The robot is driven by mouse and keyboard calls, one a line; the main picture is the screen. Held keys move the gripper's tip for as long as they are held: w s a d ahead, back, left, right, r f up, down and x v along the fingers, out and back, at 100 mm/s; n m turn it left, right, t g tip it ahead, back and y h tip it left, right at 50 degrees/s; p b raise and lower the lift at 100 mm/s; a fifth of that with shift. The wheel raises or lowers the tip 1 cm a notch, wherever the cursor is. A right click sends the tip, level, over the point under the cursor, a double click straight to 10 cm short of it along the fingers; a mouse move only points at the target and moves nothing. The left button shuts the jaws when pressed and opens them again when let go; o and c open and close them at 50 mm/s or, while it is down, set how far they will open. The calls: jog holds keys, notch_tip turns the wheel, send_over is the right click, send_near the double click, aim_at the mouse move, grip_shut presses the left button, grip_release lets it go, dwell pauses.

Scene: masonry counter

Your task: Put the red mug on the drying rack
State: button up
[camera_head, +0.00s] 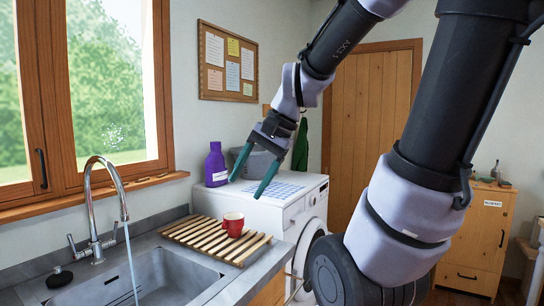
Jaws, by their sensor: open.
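The red mug (233,224) stands upright on the slatted wooden drying rack (187,230), towards its right side. The mug's underside on the slats is hidden.
Water runs from the tap (107,195) into the sink (165,278). A purple bottle (216,166) and a grey container (254,163) stand on the washing machine (307,200). A wooden cabinet (476,240) stands at the right.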

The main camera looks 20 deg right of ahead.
jog(key=s+d+r+n+t+h, duration=0.2)
jog(key=d+r+n+t, duration=0.2)
jog(key=r, duration=0.1)
jog(key=shift+d+n+h, duration=0.25)
jog(key=shift+n+h, duration=0.05)
jog(key=shift+h, duration=0.1)
jog(key=shift+r, duration=0.1)
